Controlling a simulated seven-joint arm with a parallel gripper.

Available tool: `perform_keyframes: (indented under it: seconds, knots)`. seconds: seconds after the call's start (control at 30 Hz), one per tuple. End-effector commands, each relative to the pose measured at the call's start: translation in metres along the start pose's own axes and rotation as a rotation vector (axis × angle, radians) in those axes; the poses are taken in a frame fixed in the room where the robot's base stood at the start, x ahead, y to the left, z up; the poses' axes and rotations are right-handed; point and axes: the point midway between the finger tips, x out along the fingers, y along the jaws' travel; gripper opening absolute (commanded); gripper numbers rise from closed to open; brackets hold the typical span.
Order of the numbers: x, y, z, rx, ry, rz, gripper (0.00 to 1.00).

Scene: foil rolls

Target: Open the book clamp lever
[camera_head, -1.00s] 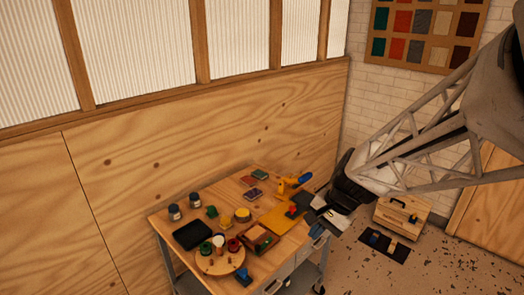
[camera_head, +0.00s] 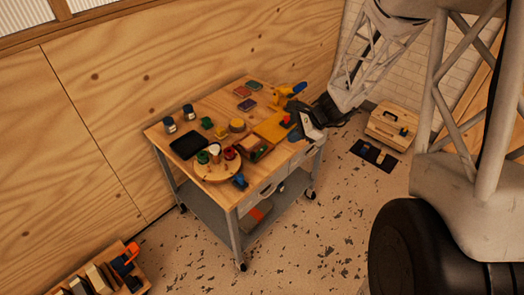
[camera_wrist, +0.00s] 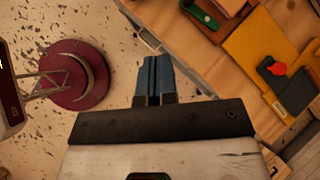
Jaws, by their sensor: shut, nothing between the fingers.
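A yellow tool with a blue lever-like handle (camera_head: 291,90) stands at the back right of the wooden cart top (camera_head: 215,112). I cannot tell for sure that it is the book clamp. A yellow board (camera_head: 272,126) lies in front of it and also shows in the wrist view (camera_wrist: 262,48), with a dark plate and red knob (camera_wrist: 278,69) on it. My gripper (camera_head: 312,133) is at the cart's right edge, apart from the blue handle. In the wrist view its blue fingers (camera_wrist: 154,72) are shut and empty, left of the cart edge with floor behind them.
A black tray (camera_head: 188,145), jars (camera_head: 169,125) and a round board (camera_head: 218,168) fill the cart's left and front. A crate of books with an orange and blue piece (camera_head: 124,262) is at lower left. A wooden case (camera_head: 391,126) stands on the floor at right.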

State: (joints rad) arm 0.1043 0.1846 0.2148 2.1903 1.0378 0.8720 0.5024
Motion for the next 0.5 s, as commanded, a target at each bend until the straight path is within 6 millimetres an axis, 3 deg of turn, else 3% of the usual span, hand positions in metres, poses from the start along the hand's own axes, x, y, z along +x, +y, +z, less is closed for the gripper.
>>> perform_keyframes:
  seconds: [0.3, 0.5]
  knots:
    - [0.043, -0.026, -0.047, 0.228, -0.054, -0.045, 0.0]
    - [0.056, -0.032, -0.061, 0.296, -0.069, -0.059, 0.0]
